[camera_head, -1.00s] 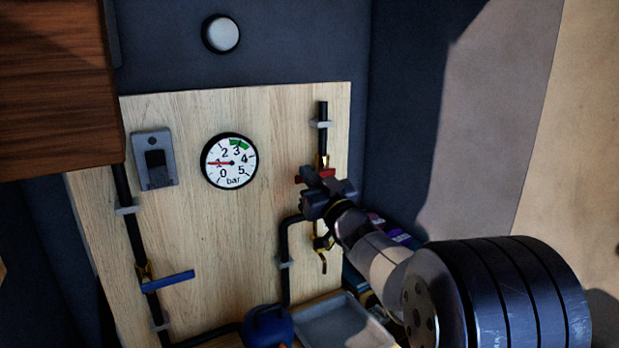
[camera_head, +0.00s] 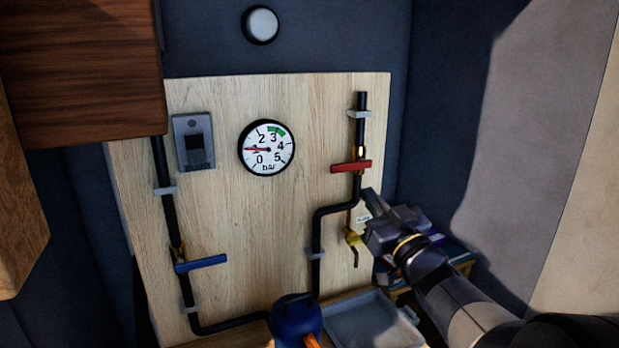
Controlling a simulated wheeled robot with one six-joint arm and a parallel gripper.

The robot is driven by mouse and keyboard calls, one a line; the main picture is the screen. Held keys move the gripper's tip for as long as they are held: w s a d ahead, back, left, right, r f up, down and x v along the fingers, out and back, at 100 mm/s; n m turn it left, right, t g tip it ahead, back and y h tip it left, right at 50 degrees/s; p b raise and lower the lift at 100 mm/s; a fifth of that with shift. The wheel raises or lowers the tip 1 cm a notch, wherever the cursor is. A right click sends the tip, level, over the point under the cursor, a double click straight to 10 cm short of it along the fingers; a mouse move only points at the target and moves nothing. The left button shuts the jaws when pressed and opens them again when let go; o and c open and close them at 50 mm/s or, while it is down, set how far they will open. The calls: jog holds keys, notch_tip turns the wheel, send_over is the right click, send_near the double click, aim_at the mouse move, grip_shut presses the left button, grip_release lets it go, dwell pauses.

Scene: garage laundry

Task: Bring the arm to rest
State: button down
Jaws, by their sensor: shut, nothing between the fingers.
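My gripper (camera_head: 368,212) is in front of the lower right of the wooden board (camera_head: 240,225), just right of the black pipe and below the red valve handle (camera_head: 351,167). It is shut and holds nothing. My arm (camera_head: 470,305) reaches in from the lower right corner. The red handle lies crosswise on its pipe and stands apart from the gripper. A small brass tap (camera_head: 354,238) hangs just left of the gripper.
A pressure gauge (camera_head: 267,147) reads about 1 bar. A blue handle (camera_head: 201,264) sits on the left pipe. A blue vessel (camera_head: 297,319) and grey tray (camera_head: 362,320) are below. A wooden cabinet (camera_head: 80,70) juts out upper left. A wall stands close on the right.

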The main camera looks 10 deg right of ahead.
aim_at(346, 165)
jog(key=p+x, duration=0.2)
jog(key=x, duration=0.9)
jog(key=shift+r+p, duration=0.15)
jog(key=shift+p, duration=0.15)
jog(key=shift+s+d+r+m, duration=0.1)
jog(key=shift+m, duration=0.3)
jog(key=shift+f, duration=0.2)
